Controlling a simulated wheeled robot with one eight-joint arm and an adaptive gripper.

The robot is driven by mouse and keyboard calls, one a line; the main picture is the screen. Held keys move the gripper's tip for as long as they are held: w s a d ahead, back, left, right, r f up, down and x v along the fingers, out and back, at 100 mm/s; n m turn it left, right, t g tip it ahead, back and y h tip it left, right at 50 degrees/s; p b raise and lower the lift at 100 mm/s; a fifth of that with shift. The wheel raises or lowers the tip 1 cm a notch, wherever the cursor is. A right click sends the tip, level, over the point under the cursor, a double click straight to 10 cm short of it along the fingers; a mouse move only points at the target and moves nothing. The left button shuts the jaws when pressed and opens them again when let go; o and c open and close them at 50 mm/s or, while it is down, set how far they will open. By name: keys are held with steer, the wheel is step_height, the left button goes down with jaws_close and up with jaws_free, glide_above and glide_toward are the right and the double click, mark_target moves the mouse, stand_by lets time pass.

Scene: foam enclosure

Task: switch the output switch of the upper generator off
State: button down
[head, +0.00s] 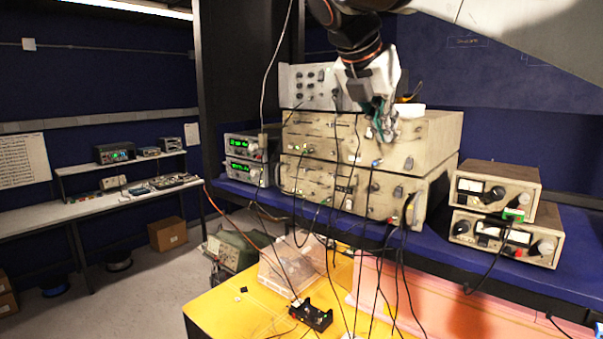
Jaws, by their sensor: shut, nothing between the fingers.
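Two large beige generators are stacked on the blue shelf, and the upper generator (432,138) rests on the lower generator (434,195). The upper one's front panel carries several knobs and sockets, with cables hanging in front. My gripper (384,132) is shut and empty, pointing down at the right part of the upper generator's front panel. It covers some of that panel. Whether it touches the panel I cannot tell. The output switch is too small to make out, and its position cannot be read.
A white panel unit (302,86) stands behind my gripper on the upper generator. Green-display instruments (241,148) stand to the left, and two meter units (515,179) to the right. Dark cables (400,262) hang down over the yellow table (215,305) and its clear box (290,265).

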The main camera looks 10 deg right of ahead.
mark_target(409, 164)
steer(key=b, duration=0.2)
steer(key=f+b, duration=0.1)
steer(key=b, duration=0.1)
steer(key=shift+s+a, duration=0.15)
steer(key=shift+s, duration=0.2)
steer(key=shift+g+y+b, duration=0.3)
steer(key=shift+b, duration=0.1)
steer(key=shift+s+r, duration=0.1)
steer(key=shift+s, duration=0.05)
steer(key=x, duration=0.4)
steer(key=w+d+r+x, duration=0.1)
steer(key=x, duration=0.3)
steer(key=p+x, duration=0.1)
steer(key=x, duration=0.3)
steer(key=shift+w+d, duration=0.25)
steer(key=shift+d, duration=0.15)
steer(key=shift+w+d, duration=0.15)
steer(key=shift+d, duration=0.05)
